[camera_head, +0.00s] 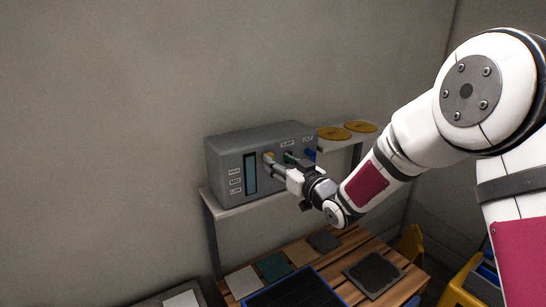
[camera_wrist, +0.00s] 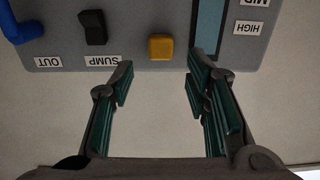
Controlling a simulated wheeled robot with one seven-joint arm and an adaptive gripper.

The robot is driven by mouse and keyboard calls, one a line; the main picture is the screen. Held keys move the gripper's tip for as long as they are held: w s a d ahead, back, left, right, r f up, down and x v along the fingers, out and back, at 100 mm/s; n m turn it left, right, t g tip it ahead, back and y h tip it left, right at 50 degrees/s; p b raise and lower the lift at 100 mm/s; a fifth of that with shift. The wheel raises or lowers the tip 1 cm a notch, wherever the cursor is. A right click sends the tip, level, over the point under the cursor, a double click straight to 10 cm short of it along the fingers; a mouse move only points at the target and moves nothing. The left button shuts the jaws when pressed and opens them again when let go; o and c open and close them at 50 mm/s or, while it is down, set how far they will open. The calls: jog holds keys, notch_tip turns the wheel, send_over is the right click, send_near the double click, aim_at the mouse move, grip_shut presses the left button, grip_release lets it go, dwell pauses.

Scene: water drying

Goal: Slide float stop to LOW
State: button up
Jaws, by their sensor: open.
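The float stop looks to be the yellow block (camera_wrist: 160,47) on the front of a grey control box (camera_head: 225,155). It also shows in the head view (camera_head: 268,156), near the top of the face, right of a dark teal vertical strip (camera_head: 250,173). The HIGH, MID and LOW labels (camera_head: 236,181) run top to bottom left of the strip. In the upside-down wrist view the block sits near the HIGH label (camera_wrist: 249,28). My gripper (camera_wrist: 158,85) is open and empty, its green-padded fingers apart; the block shows beyond the gap between the tips. Contact is not visible.
A black switch (camera_wrist: 93,27) by the SUMP label and a blue part (camera_wrist: 22,25) by the OUT label are beside the block. The box stands on a shelf (camera_head: 240,207) with two yellow discs (camera_head: 335,133). Below, a slatted wooden table (camera_head: 340,262) holds flat panels.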

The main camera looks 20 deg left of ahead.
aim_at(273, 157)
jog(key=shift+x, duration=1.9)
jog(key=shift+c, duration=0.5)
grip_shut()
